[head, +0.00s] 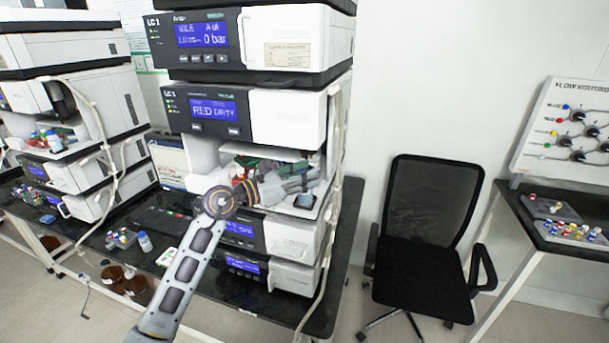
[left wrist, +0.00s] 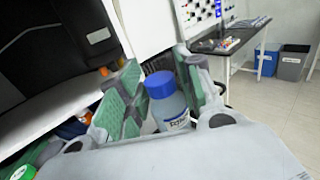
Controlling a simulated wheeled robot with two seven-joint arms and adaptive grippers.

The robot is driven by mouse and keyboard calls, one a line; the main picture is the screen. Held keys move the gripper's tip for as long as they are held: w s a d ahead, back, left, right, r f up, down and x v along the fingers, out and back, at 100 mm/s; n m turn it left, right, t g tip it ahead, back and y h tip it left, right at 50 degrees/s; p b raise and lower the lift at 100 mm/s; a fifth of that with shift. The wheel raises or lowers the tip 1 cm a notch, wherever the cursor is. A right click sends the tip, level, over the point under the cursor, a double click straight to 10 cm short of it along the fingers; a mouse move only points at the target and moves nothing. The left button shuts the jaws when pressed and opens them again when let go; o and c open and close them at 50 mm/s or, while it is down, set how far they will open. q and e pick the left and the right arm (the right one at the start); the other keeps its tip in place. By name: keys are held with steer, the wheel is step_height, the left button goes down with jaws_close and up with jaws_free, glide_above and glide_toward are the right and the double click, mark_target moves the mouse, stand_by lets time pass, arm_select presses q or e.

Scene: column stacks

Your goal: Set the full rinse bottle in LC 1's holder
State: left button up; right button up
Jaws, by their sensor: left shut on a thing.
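My left gripper (head: 308,182) reaches into the open bay of the LC 1 stack (head: 268,120) in the head view. In the left wrist view its green-padded fingers (left wrist: 160,88) are shut on a clear bottle with a blue cap (left wrist: 169,106). The bottle's label is only partly readable, so I cannot tell its wording. The bottle is roughly upright in that view, tilted slightly. In the head view, the gripper and arm hide most of the bay floor, and I cannot make out the holder. My right gripper is not in view.
Coloured caps (left wrist: 72,128) crowd the bay at the lower left of the wrist view. A tube runs down the stack's right side. A black chair (head: 430,240) stands to the right.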

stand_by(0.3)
arm_select(q)
steer(key=o, duration=0.9)
steer(key=shift+c, duration=0.2)
steer(key=shift+s+a, duration=0.1)
steer(key=shift+a, duration=0.05)
steer(key=v, duration=1.1)
steer(key=shift+s+a, duration=0.2)
steer(key=shift+a, duration=0.1)
